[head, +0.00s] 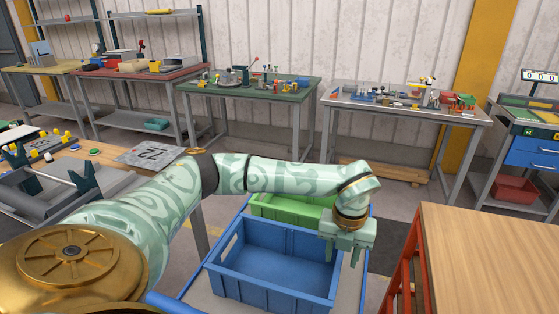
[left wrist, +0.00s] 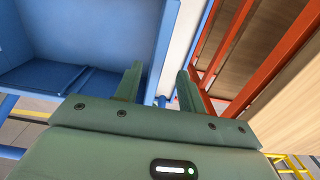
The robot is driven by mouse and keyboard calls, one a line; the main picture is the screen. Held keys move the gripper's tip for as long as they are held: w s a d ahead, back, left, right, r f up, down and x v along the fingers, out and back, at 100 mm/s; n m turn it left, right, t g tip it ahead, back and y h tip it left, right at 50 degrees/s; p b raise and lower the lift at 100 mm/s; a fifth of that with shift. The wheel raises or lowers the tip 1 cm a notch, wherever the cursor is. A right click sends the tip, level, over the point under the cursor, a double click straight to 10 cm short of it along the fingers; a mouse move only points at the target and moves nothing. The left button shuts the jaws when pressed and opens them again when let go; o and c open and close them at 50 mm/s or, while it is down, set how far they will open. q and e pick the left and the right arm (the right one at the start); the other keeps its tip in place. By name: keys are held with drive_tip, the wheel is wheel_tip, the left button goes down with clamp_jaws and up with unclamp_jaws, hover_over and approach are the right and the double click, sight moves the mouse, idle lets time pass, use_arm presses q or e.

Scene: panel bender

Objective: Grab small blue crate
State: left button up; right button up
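An open, empty blue crate (head: 280,250) sits on a low cart with a blue frame, in the lower middle of the head view. It also fills the upper left of the left wrist view (left wrist: 95,35). My left gripper (head: 343,257) is at the crate's right side, near its back right corner, pointing down. In the left wrist view its two fingers (left wrist: 160,85) are apart, with the crate's right rim running toward the gap between them. I cannot tell whether they touch it. The gripper hides part of the crate's right side. My right gripper is not in view.
A green crate (head: 290,207) stands right behind the blue one. A wooden-topped table with a red frame (head: 490,260) stands close on the right. A bench with grey fixtures (head: 45,190) is on the left. Several cluttered workbenches line the back wall.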

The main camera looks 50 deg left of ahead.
sight(338, 266)
use_arm(q)
drive_tip(key=f, duration=0.1)
drive_tip(key=f+b, duration=0.1)
drive_tip(key=f, duration=0.3)
drive_tip(key=shift+s+b, duration=0.25)
drive_tip(key=shift+b, duration=0.05)
drive_tip(key=shift+r, duration=0.1)
clamp_jaws()
